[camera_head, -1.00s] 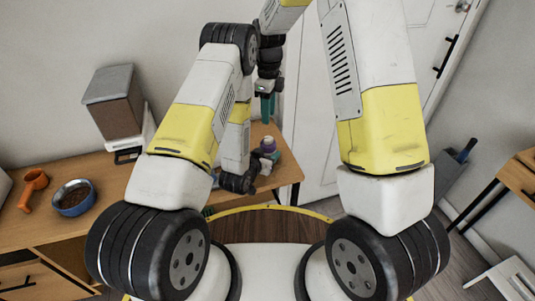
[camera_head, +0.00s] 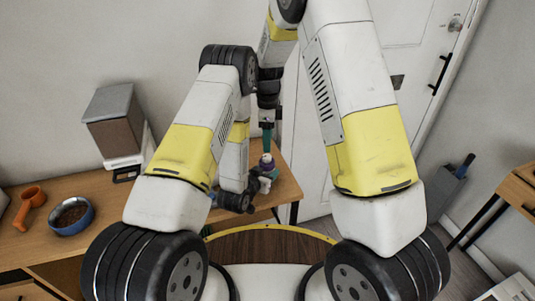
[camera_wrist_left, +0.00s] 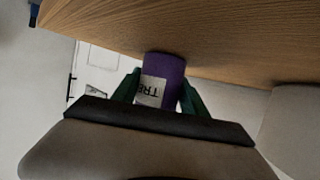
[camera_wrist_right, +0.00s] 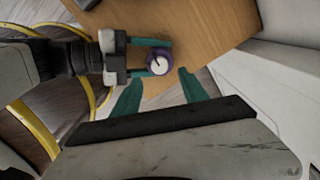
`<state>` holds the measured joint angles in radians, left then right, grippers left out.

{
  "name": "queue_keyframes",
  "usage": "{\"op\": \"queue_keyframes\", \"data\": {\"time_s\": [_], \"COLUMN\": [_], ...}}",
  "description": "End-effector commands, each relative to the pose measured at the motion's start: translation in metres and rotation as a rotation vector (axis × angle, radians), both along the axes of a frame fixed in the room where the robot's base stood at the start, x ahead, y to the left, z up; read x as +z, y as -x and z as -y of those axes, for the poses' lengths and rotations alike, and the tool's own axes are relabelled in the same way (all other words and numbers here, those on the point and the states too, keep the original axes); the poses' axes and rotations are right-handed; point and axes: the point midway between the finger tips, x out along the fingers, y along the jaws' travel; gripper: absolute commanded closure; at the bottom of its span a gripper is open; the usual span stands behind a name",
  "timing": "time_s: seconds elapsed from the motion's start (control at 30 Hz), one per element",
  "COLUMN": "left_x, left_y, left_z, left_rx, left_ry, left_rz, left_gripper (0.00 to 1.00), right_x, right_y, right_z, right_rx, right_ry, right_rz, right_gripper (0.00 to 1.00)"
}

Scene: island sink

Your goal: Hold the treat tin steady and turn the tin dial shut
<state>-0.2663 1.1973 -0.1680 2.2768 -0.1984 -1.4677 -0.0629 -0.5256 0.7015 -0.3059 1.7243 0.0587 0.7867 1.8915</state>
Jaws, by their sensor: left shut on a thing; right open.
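The treat tin (camera_head: 267,162) is purple with a white top and stands near the table's right end. In the left wrist view the tin (camera_wrist_left: 168,72) shows a white label reading "TRE", upside down. My left gripper (camera_wrist_left: 160,84) is shut on the tin from the side, one green finger on each side. The tin dial (camera_wrist_right: 158,63) is a pale round top with a dark pointer mark, slanted toward the upper left. My right gripper (camera_wrist_right: 158,88) is open and empty, pointing down above the tin. In the head view my right gripper (camera_head: 267,146) partly overlaps the tin's top.
The wooden table (camera_head: 104,192) has a blue bowl of food (camera_head: 72,215), an orange scoop (camera_head: 30,207) and a brown container with a grey lid (camera_head: 113,118) on its left. A white door (camera_head: 400,40) stands behind. Both my arms are close together around the tin.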

Motion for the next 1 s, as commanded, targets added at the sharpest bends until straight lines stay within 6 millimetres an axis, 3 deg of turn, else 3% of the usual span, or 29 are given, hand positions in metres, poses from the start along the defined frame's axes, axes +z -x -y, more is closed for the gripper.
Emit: {"op": "queue_keyframes", "data": {"time_s": [0.1,0.3,0.73,1.0], "left_x": [0.000,0.000,0.000,0.000], "left_y": [0.000,0.000,0.000,0.000], "left_z": [0.000,0.000,0.000,0.000], "left_rx": [0.000,0.000,0.000,0.000], "left_ry": [0.000,0.000,0.000,0.000], "left_rz": [0.001,0.001,0.001,0.001], "left_gripper": [0.95,0.95,0.95,0.95], "right_x": [-0.025,-0.053,-0.063,-0.063], "right_y": [0.000,0.000,0.000,0.000], "right_z": [0.000,0.000,0.000,0.000], "right_rx": [0.000,-0.001,-0.001,-0.001], "right_ry": [0.001,0.000,-0.001,-0.001], "right_rz": [-0.002,-0.001,0.001,0.001], "right_gripper": [0.48,0.48,0.48,0.99]}}
